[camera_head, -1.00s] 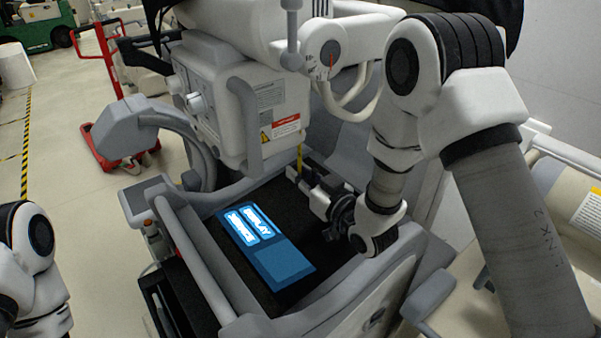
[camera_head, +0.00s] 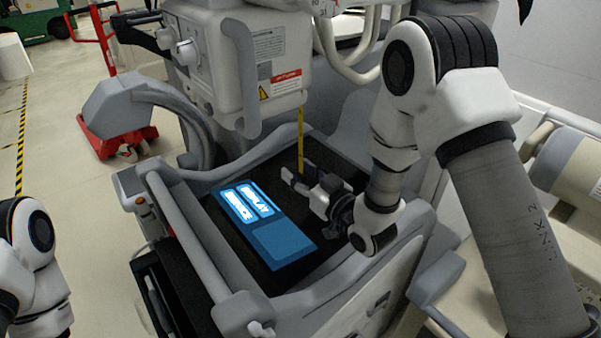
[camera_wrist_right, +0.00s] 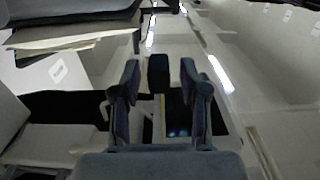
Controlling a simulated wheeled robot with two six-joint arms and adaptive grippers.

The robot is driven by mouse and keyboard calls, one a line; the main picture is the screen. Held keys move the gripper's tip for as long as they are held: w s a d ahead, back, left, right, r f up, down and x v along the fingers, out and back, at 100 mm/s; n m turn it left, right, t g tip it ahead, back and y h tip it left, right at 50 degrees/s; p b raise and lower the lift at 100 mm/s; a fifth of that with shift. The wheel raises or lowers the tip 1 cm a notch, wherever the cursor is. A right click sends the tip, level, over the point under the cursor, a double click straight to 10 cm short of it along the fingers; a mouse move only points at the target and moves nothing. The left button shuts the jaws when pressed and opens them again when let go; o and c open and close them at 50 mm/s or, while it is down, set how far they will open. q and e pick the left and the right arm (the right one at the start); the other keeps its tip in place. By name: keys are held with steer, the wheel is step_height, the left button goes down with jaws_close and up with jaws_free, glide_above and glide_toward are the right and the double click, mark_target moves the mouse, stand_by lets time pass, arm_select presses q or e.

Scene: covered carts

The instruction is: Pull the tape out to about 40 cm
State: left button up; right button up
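A yellow tape (camera_head: 300,135) hangs straight down from the underside of the white unit (camera_head: 258,55) with the red warning label. Its lower end is between the fingertips of my right gripper (camera_head: 301,178), above the dark tray. In the right wrist view, the fingers of my right gripper (camera_wrist_right: 159,80) stand on either side of a dark block (camera_wrist_right: 158,72), and a thin yellow strip of the tape (camera_wrist_right: 161,108) shows below it.
A dark tray with a lit blue display panel (camera_head: 262,215) lies left of and below the right gripper. A grey tray rim (camera_head: 185,240) surrounds it. A grey handle (camera_head: 243,85) hangs left of the tape. A red pallet truck (camera_head: 115,130) stands on the floor behind.

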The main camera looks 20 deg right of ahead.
steer(key=shift+s, duration=0.1)
steer(key=v, duration=0.7)
steer(key=shift+s, duration=0.1)
